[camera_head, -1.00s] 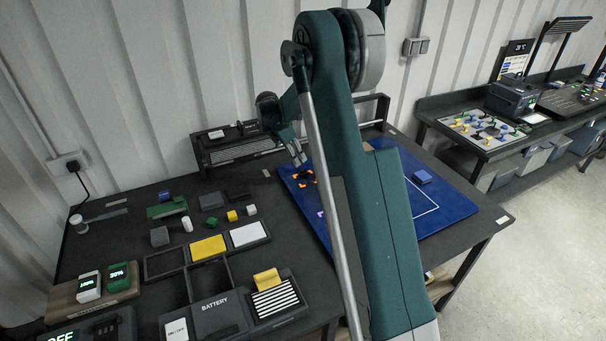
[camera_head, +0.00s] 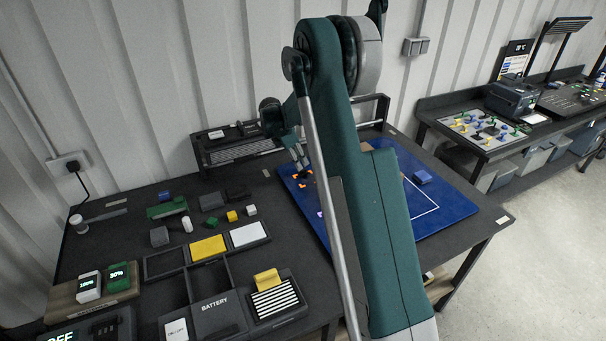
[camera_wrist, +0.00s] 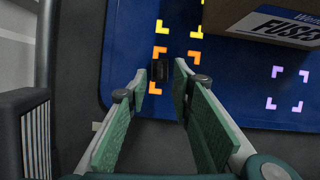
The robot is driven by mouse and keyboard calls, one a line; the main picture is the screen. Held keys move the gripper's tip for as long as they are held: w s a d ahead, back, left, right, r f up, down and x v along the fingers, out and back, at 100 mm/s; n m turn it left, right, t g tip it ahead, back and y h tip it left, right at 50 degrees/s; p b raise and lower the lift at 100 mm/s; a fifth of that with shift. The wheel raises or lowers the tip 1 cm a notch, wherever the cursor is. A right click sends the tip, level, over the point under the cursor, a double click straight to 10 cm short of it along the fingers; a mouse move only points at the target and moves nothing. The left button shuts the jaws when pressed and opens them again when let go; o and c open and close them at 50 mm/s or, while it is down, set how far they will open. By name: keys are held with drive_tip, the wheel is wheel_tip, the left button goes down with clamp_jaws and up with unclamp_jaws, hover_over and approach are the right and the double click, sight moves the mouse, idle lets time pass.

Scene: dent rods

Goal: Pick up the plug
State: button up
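A small black block (camera_wrist: 160,70), which looks like the plug, lies on the blue mat (camera_wrist: 125,50) inside orange corner marks. My gripper (camera_wrist: 160,77) is open, with its green-padded fingers on either side of the block's place in the wrist view. I cannot tell how far the tips are above the mat; no contact shows. In the head view my gripper (camera_head: 303,160) points down over the left part of the mat (camera_head: 400,165), and my arm hides much of it. A black plug (camera_head: 73,166) also sits in the wall socket at the left.
A brown box labelled fuses (camera_wrist: 230,12) stands at the upper right of the wrist view, beside the marks. A dark rack (camera_head: 235,152) stands at the back near my gripper. Small blocks and trays (camera_head: 165,263) cover the table's left part.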

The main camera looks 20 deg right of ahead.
drive_tip(key=shift+x, duration=2.6)
drive_tip(key=shift+a, duration=0.1)
drive_tip(key=shift+c, duration=0.5)
drive_tip(key=shift+c, duration=1.4)
drive_tip(key=shift+r, duration=0.1)
wheel_tip(320, 180, up, 10)
